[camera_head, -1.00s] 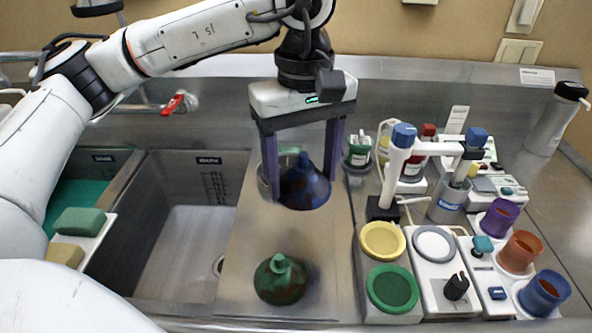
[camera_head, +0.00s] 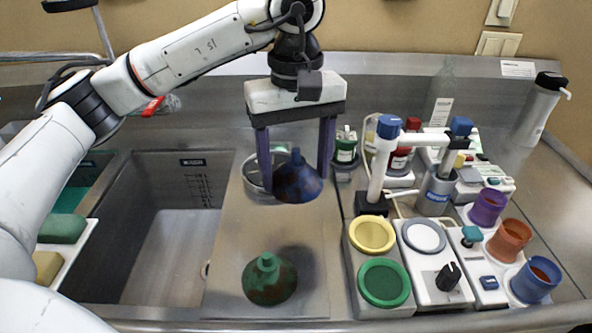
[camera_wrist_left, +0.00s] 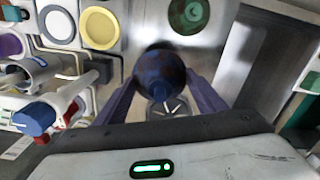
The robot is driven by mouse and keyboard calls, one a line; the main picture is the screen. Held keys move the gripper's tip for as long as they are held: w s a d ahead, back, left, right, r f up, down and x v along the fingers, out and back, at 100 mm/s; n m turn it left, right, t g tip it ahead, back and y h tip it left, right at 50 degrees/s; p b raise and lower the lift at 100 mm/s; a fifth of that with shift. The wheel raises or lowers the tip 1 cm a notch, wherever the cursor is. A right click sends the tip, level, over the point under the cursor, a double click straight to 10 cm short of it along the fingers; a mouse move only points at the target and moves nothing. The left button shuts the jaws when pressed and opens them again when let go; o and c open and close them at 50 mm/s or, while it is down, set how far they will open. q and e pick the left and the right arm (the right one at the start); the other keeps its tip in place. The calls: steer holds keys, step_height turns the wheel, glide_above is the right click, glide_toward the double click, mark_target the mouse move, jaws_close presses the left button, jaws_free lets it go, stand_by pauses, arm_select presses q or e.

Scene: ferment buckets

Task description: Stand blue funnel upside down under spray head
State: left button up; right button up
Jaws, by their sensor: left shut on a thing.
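The blue funnel (camera_head: 298,180), stained with brown, is wide end down with its spout pointing up. My left gripper (camera_head: 296,170) is shut on it from above, a finger on each side. In the left wrist view the blue funnel (camera_wrist_left: 160,72) shows as a dark dome between the purple fingers of my left gripper (camera_wrist_left: 160,85). I cannot tell whether its rim touches the metal plate below. A round spoked metal fitting (camera_wrist_left: 168,108) lies close behind the funnel; I cannot tell whether it is the spray head. My right gripper is not in view.
A green funnel (camera_head: 269,280) stands wide end down at the plate's front. The metal plate (camera_head: 225,275) is bare around it. A sink basin (camera_head: 165,255) opens to the left. A white post with a blue cap (camera_head: 388,127), lids and cups crowd the right.

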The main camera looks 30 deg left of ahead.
arm_select(q)
steer(key=w+a+f+n, duration=0.1)
steer(key=a+f+n, duration=0.1)
steer(key=a+n, duration=0.1)
steer(key=w+a+f+n+b, duration=0.1)
steer(key=a+n, duration=0.3)
steer(key=w+a+f+n+b, duration=0.1)
steer(key=w+a+f+n, duration=0.1)
steer(key=a+n, duration=0.1)
steer(key=shift+a+f, duration=0.3)
steer(key=shift+a, duration=0.25)
steer(key=a+f+n+b, duration=0.25)
steer(key=a+n, duration=0.75)
steer(key=a, duration=0.5)
steer(key=n+p, duration=0.7)
steer(key=n, duration=0.4)
glide_above(178, 262)
steer(key=f, duration=2.2)
steer(key=shift+w+a, duration=0.1)
steer(key=shift+w, duration=0.1)
steer(key=shift+s+f, duration=0.2)
steer(key=shift+f, duration=0.15)
steer(key=shift+f+b, duration=1.75)
steer(key=shift+f, duration=0.15)
steer(key=shift+f, duration=0.5)
